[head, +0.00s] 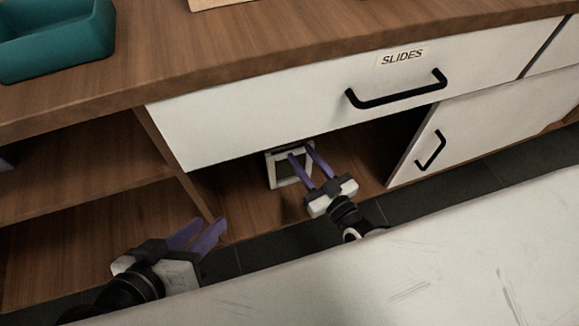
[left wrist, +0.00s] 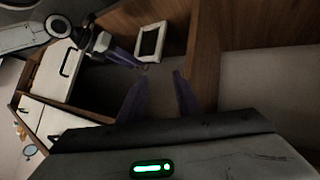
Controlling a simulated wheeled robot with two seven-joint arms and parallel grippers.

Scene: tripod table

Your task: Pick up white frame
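The white frame (head: 272,172) stands upright in the open lower compartment, under the drawer front. It also shows in the left wrist view (left wrist: 139,44), against the wooden panel. My right gripper (head: 300,150) is open, its purple fingers reaching into the compartment and overlapping the frame's right part. I cannot tell whether they touch it or straddle its right edge. My right gripper also shows beside the frame in the left wrist view (left wrist: 128,60). My left gripper (head: 204,228) is open and empty, in front of the shelves at lower left; its parted fingers show in the left wrist view (left wrist: 160,84).
A white drawer (head: 290,105) labelled SLIDES, with a black handle (head: 398,95), overhangs the compartment. A white door (head: 460,135) is at its right. Wooden shelves (head: 90,205) lie to the left. A teal tray (head: 55,45) sits on the wooden top (head: 215,50). A pale surface fills the lower right.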

